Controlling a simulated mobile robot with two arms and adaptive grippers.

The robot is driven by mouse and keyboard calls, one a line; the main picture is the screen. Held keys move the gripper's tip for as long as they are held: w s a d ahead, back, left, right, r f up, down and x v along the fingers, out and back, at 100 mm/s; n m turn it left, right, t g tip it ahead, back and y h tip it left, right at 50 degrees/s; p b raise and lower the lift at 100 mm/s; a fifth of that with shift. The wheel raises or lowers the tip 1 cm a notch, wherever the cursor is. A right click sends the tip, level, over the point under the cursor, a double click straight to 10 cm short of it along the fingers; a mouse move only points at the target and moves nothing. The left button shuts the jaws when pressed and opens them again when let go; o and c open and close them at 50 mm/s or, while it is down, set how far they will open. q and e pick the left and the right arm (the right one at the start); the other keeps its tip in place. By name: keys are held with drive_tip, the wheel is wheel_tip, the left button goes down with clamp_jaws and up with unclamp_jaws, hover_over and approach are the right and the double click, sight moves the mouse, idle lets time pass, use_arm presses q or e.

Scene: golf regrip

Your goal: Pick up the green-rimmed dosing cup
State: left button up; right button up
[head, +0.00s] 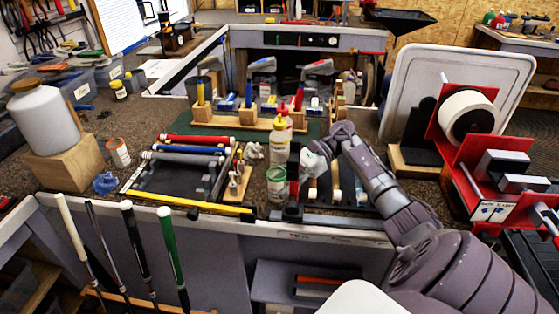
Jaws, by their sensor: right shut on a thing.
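The green-rimmed dosing cup (276,188) is a small pale cup with a green band at its top, upright near the bench's front edge, just right of the middle. My right gripper (291,172) comes in from the right, its dark fingers at the cup's right side. It is shut on the cup; the far finger is hard to make out. I cannot tell whether the cup's bottom touches the bench. My left gripper is not in view.
A yellow-and-white bottle (280,141) stands close behind the cup. A red machine (470,125) stands at right.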

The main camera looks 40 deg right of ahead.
wheel_tip(320, 180, up, 18)
drive_tip(key=b, duration=0.4)
idle(0.3)
